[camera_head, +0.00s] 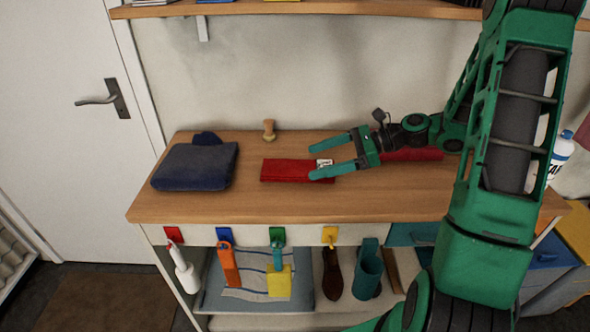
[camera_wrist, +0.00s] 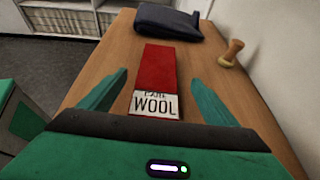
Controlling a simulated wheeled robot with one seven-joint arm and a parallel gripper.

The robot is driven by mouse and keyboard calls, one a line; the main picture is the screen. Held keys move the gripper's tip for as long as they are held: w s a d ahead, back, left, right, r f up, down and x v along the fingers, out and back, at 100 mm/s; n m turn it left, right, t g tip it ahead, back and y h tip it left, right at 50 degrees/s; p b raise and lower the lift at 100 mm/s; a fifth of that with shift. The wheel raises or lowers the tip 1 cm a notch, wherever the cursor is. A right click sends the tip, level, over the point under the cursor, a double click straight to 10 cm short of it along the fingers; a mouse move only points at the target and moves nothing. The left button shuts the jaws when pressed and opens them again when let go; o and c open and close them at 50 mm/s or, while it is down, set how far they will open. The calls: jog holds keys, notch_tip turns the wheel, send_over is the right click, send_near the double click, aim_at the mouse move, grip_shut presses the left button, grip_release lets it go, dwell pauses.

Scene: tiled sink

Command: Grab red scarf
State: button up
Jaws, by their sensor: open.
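The red scarf (camera_head: 286,170) lies folded flat on the wooden counter, with a white label at its right end. In the wrist view the scarf (camera_wrist: 157,68) runs lengthwise away from me, and its label reading "WOOL" (camera_wrist: 155,103) is nearest. My gripper (camera_head: 320,156) is open and empty, with its green fingers pointing left over the label end. In the wrist view the fingers of my gripper (camera_wrist: 157,88) are spread on either side of the scarf, apart from it. Another red item (camera_head: 412,154) lies behind my wrist, partly hidden.
A folded dark blue cloth (camera_head: 196,166) lies at the counter's left, also in the wrist view (camera_wrist: 168,22). A small wooden knob-like object (camera_head: 269,129) stands near the wall. A shelf (camera_head: 330,8) is above. Tools hang below the counter's front edge. The counter's front strip (camera_head: 300,206) is clear.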

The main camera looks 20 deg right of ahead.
aim_at(298, 166)
jog(key=shift+x, duration=3.45)
jog(key=shift+s, duration=0.15)
jog(key=shift+c, duration=0.4)
jog(key=c, duration=1.1)
